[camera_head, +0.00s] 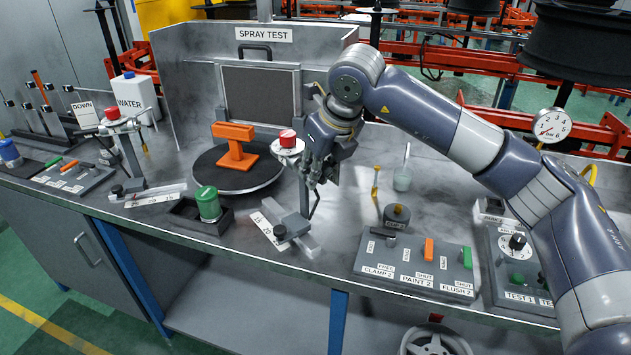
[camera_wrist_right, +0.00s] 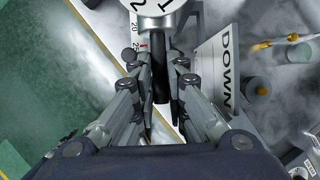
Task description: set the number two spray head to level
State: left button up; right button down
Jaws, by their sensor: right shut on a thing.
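The number two spray head (camera_head: 289,146) stands on its post at the bench middle, with a red cap on a white disc. In the right wrist view its round white part (camera_wrist_right: 168,14) shows numerals. My right gripper (camera_head: 314,180) is at the right side of this head, pointing down. In the wrist view its fingers (camera_wrist_right: 160,92) are shut on a black bar-like handle (camera_wrist_right: 160,68) below the white part. A white plate reading DOWN (camera_wrist_right: 226,80) is beside the fingers. The head's exact tilt is partly hidden by my gripper. My left gripper is not in view.
An orange part (camera_head: 236,150) stands on a dark turntable (camera_head: 215,180). A similar red-capped spray head (camera_head: 113,115) is at left. A sliding scale (camera_head: 284,232), a green-capped holder (camera_head: 208,204) and a switch panel (camera_head: 408,262) lie along the front. A cup (camera_head: 403,178) is right.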

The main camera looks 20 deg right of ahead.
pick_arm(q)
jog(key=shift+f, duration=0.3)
pick_arm(e)
jog(key=c, duration=1.6)
grip_release()
jog(key=v, duration=1.2)
jog(key=shift+f, duration=0.1)
